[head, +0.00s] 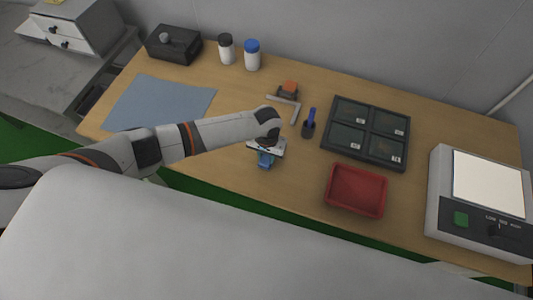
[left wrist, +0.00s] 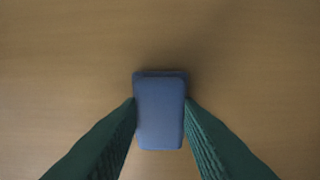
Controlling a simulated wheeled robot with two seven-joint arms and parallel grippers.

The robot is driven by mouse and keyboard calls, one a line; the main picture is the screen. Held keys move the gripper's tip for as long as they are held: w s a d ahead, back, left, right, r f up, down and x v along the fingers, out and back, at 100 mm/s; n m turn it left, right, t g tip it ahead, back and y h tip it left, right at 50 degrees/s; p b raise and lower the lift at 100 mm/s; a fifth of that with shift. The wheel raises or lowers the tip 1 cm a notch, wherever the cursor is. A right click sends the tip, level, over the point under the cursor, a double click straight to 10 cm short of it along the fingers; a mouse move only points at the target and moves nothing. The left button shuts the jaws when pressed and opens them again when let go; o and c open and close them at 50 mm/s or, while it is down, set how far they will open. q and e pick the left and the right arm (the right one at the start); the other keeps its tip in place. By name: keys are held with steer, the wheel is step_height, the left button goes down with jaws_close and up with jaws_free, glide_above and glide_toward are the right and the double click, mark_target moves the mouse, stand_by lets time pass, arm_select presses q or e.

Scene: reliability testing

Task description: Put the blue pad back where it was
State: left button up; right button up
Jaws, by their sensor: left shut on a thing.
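The blue pad (left wrist: 159,112) is a small block with rounded corners. In the left wrist view it sits between the two green fingers of my left gripper (left wrist: 161,118), which are shut on its sides. In the head view the same pad (head: 265,160) shows just below my left gripper (head: 266,150), near the front edge of the table. I cannot tell whether the pad touches the wood. My right gripper is not in view.
On the wooden table (head: 235,120) are an L-shaped bracket (head: 291,105), an orange-topped piece (head: 289,88), a blue-handled tool (head: 310,121), a dark four-compartment tray (head: 367,132), a red tray (head: 356,190), a light box device (head: 483,203), a blue mat (head: 160,103), two jars and a black box.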

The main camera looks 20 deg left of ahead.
mark_target(267, 157)
arm_select(q)
steer(key=shift+f, duration=0.15)
steer(key=o, duration=0.9)
steer(key=shift+r, duration=0.3)
step_height(267, 157, up, 12)
steer(key=shift+f+b, duration=0.1)
steer(key=shift+b, duration=0.45)
